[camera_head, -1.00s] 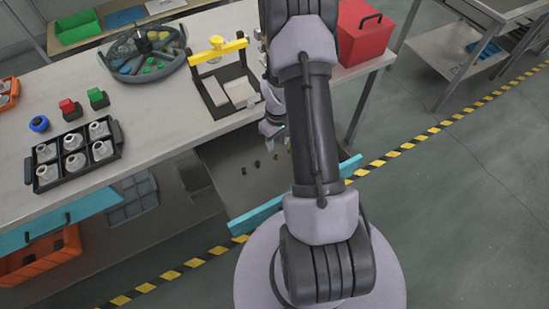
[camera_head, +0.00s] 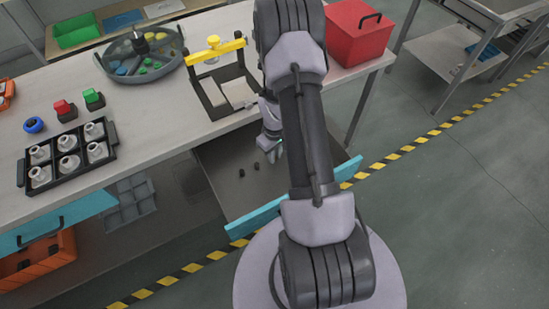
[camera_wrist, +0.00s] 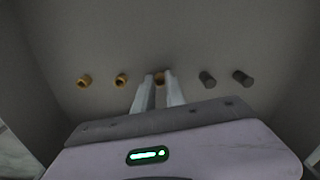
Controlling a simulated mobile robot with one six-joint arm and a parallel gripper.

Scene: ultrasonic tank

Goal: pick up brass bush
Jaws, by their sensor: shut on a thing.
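My gripper (camera_wrist: 160,88) reaches down into an open drawer (camera_head: 215,160). In the wrist view its two fingers are shut on a brass bush (camera_wrist: 160,76), which shows between the fingertips. Two more brass bushes, one nearer (camera_wrist: 121,80) and one farther left (camera_wrist: 84,81), lie on the drawer floor to the left of the fingers. In the head view my gripper (camera_head: 274,150) is partly hidden by my arm, and the brass bushes are not visible there.
Two dark bushes (camera_wrist: 207,79) (camera_wrist: 242,77) lie right of the fingers. Drawer walls stand at both sides. The teal drawer front (camera_head: 255,216) is nearest my base. Above, the bench holds a yellow-handled frame (camera_head: 215,50) and a red box (camera_head: 358,35).

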